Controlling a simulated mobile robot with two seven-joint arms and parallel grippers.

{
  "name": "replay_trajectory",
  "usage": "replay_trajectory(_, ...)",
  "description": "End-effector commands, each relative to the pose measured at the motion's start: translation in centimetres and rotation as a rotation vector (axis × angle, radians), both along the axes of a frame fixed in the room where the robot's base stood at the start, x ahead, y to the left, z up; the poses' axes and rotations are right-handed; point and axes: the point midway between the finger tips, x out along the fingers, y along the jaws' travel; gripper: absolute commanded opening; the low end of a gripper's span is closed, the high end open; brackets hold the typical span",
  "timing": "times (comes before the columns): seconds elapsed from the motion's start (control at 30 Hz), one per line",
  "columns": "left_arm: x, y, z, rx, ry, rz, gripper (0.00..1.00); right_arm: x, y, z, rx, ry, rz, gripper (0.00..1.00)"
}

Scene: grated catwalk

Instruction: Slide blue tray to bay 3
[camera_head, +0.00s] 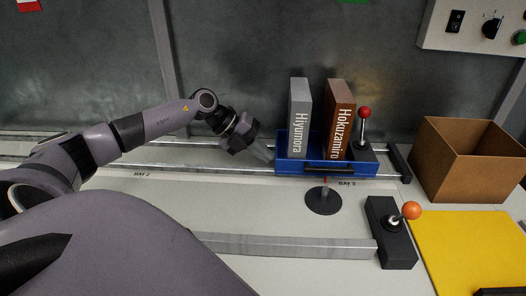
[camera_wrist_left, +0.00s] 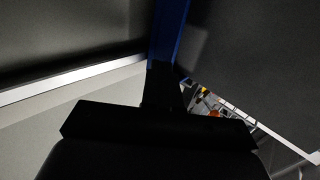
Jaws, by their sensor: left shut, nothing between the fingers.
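The blue tray (camera_head: 290,167) sits on the metal rails at the back, above the printed BAY 3 label (camera_head: 347,184). It holds a grey upright book (camera_head: 299,115) marked Hiyumora and a brown one (camera_head: 339,115) marked Hokuzamiro. A dark handle bar (camera_head: 327,169) runs along its front. My left gripper (camera_head: 265,154) is shut and empty at the tray's left end; I cannot tell whether it touches. In the left wrist view the fingers (camera_wrist_left: 165,88) are dark against a blue strip of the tray (camera_wrist_left: 168,35). My right gripper is out of view.
A red-knobbed lever (camera_head: 364,114) stands behind the tray's right end, near a dark rail end stop (camera_head: 399,163). An orange-knobbed lever (camera_head: 410,211) is on the front rail. A round dark base (camera_head: 324,201) stands before the tray. A cardboard box (camera_head: 465,165) and yellow mat (camera_head: 465,250) are right.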

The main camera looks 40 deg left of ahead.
Motion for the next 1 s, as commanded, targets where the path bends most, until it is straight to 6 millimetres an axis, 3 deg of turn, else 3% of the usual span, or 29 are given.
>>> replay_trajectory(0.27,0.3,-0.3,0.2,-0.002,-0.001,0.000,0.00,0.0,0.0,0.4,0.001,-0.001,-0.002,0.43)
replay_trajectory(0.43,1.9,-2.3,0.6,-0.005,-0.003,-0.002,0.00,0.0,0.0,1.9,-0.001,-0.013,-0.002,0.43)
replay_trajectory(0.6,3.1,-3.7,0.3,-0.002,-0.004,-0.001,0.00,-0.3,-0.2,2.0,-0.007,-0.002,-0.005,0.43)
replay_trajectory(1.0,3.2,-3.9,0.0,-0.001,-0.002,0.000,0.00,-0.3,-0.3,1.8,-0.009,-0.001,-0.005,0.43)
